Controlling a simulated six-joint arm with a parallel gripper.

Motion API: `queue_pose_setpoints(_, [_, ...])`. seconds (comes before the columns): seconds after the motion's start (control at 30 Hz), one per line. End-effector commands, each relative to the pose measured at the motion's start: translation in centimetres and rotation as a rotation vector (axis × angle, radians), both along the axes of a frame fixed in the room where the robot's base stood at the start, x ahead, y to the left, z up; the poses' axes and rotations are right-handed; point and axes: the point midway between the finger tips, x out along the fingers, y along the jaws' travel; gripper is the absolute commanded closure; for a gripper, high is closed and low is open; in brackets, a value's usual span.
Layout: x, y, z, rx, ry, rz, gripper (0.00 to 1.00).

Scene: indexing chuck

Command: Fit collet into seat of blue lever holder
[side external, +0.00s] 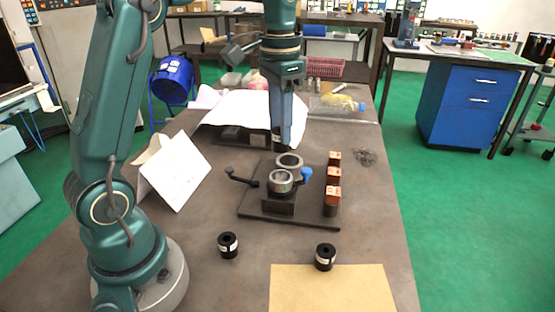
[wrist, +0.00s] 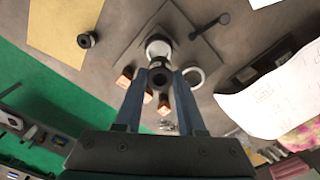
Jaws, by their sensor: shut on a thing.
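My gripper (side external: 284,148) is shut on a black collet (wrist: 160,77), held between both fingertips in the wrist view. In the side view the fingers mostly hide it, above the rear of the fixture. A dark base plate (side external: 257,210) carries two metal ring seats. The front seat (side external: 281,182) also shows in the wrist view (wrist: 158,48), just beyond the collet. The rear seat (side external: 289,161) shows beside the right finger (wrist: 195,76). A blue-knobbed lever (side external: 306,174) is at the right and a dark-knobbed lever (side external: 230,171) at the left. I cannot tell which seat each lever belongs to.
Several copper-coloured blocks (side external: 333,194) line the plate's right side. Two loose black collets (side external: 228,245) (side external: 325,256) stand on the front table. A tan sheet (side external: 330,290) lies at the front edge. A white folded card (side external: 175,172) stands left; papers (side external: 240,108) lie behind.

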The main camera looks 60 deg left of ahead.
Motion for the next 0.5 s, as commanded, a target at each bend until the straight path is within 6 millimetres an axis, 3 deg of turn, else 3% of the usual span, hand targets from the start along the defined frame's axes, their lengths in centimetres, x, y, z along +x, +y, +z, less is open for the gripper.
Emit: queue_pose_setpoints(0.5, [0.05, -0.2, -0.7, -0.003, 0.014, -0.008, 1.0])
